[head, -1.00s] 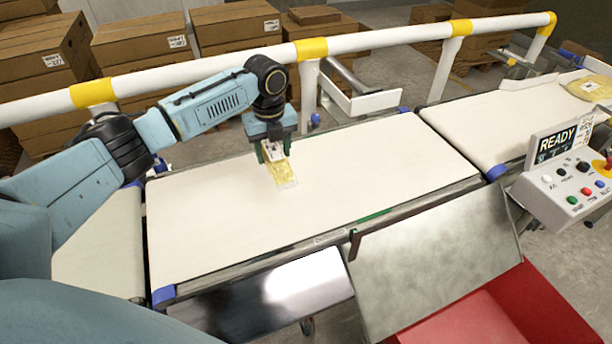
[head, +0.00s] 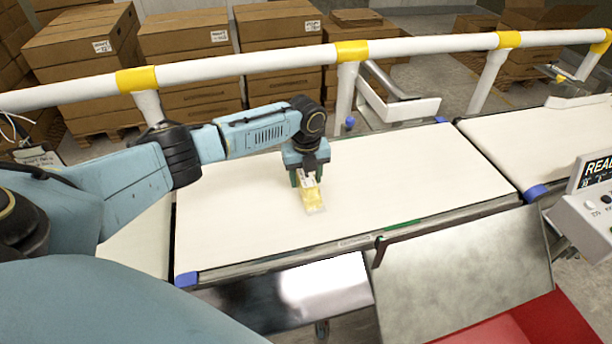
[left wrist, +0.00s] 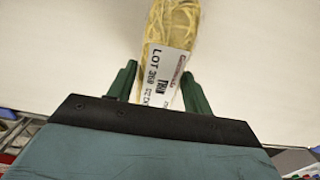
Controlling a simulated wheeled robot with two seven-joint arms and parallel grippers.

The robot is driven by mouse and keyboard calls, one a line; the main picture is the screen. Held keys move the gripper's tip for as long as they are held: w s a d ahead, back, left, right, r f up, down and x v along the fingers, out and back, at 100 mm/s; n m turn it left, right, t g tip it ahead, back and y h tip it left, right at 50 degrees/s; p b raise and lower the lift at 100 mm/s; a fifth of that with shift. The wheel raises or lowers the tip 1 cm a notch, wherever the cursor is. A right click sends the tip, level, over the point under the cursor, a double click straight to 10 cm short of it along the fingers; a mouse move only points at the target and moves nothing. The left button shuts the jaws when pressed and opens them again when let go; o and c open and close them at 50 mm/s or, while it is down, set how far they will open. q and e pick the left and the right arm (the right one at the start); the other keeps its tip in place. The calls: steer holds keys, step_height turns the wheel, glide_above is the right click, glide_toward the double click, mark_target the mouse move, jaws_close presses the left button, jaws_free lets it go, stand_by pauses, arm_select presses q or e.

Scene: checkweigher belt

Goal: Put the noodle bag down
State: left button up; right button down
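The noodle bag (head: 314,197) is a clear, yellowish pack with a white label. It is on the pale belt (head: 400,180), its free end pointing toward the front. In the left wrist view the bag (left wrist: 171,27) runs up from between the fingers, its printed lot label toward the palm. My left gripper (head: 308,180) is over the label end, pointing down. Its green fingers (left wrist: 160,70) stand apart on either side of the bag, with a narrow gap showing at the left finger. The palm hides the bag's near end. My right gripper is out of view.
A white and yellow rail (head: 430,46) runs behind the belt, with cartons (head: 185,45) beyond. A metal chute (head: 465,275) and a red bin (head: 550,320) are in front. A control box (head: 597,205) stands at right. The belt around the bag is clear.

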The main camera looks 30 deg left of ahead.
mark_target(306, 175)
arm_select(q)
steer(key=o, duration=0.4)
step_height(306, 175, up, 12)
steer(key=shift+r+p, duration=0.1)
steer(key=shift+p, duration=0.25)
stand_by(0.6)
